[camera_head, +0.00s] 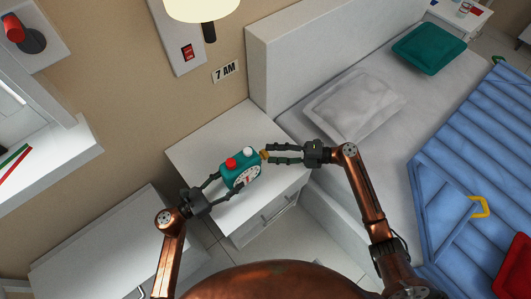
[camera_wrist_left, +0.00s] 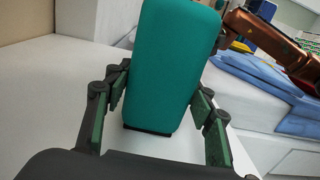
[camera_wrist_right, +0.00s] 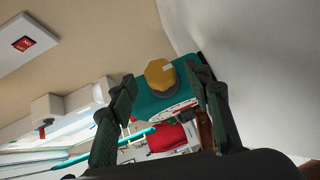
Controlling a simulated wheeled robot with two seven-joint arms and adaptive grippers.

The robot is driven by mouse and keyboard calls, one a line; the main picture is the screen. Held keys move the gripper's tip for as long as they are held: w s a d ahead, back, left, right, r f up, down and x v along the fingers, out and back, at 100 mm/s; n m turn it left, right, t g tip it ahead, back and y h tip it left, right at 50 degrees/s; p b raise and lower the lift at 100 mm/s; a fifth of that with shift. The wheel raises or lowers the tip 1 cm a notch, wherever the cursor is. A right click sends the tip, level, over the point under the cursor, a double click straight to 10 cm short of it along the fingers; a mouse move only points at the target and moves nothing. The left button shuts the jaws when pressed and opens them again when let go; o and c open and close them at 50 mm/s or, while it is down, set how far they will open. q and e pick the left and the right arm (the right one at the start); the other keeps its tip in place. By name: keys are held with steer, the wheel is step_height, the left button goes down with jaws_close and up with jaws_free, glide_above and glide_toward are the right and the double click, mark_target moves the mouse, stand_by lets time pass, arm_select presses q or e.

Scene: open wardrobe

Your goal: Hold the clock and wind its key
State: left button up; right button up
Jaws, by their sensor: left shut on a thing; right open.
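The teal clock (camera_head: 240,170) has a red knob and a white knob on top and a pale dial on its front. It is over the white nightstand (camera_head: 190,142). My left gripper (camera_head: 222,183) is shut on the clock from the left; the teal body also fills the middle of the left wrist view (camera_wrist_left: 170,65). The yellow-brown key (camera_head: 264,155) sticks out of the clock's right side. It shows as a faceted knob in the right wrist view (camera_wrist_right: 160,74). My right gripper (camera_head: 272,154) is open, its fingertips near the key, one on either side.
A bed with a grey pillow (camera_head: 353,104) and a blue quilt (camera_head: 465,165) stands close on the right. A white drawer unit (camera_head: 105,250) is at lower left.

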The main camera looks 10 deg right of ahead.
mark_target(266, 154)
steer(key=shift+x, duration=1.8)
steer(key=shift+c, duration=0.5)
steer(key=c, duration=1.1)
steer(key=shift+d, duration=0.1)
